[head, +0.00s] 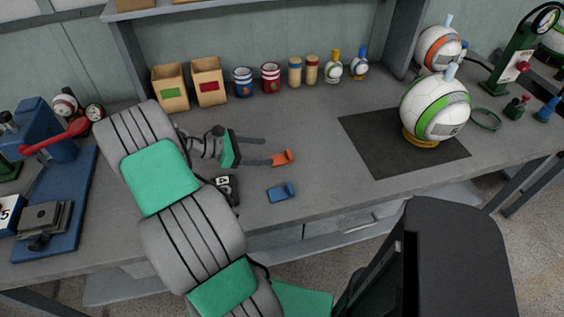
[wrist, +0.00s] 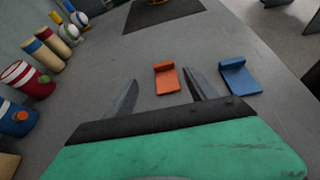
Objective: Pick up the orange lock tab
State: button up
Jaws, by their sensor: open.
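In the wrist view the orange lock tab (wrist: 166,78) shows ahead of my gripper (wrist: 158,88), in the gap between the two fingers and closer to the right one. My gripper (head: 268,151) is open and empty, and in the head view its fingers point right toward the tab. I cannot tell how high the fingers are above the bench.
A blue tab (head: 281,192) lies close by, nearer the front edge; it also shows right of the fingers in the wrist view (wrist: 238,77). Boxes, jars and cylinders line the back. A green-white ball (head: 436,107) sits over a dark mat (head: 376,150). A blue press (head: 52,140) stands left.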

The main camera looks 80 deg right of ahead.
aim_at(289, 154)
jog(key=shift+g, duration=0.3)
jog(key=x, duration=0.9)
jog(key=shift+s+a+f, duration=0.15)
jog(key=shift+a, duration=0.1)
jog(key=shift+c, duration=0.4)
jog(key=c, duration=1.3)
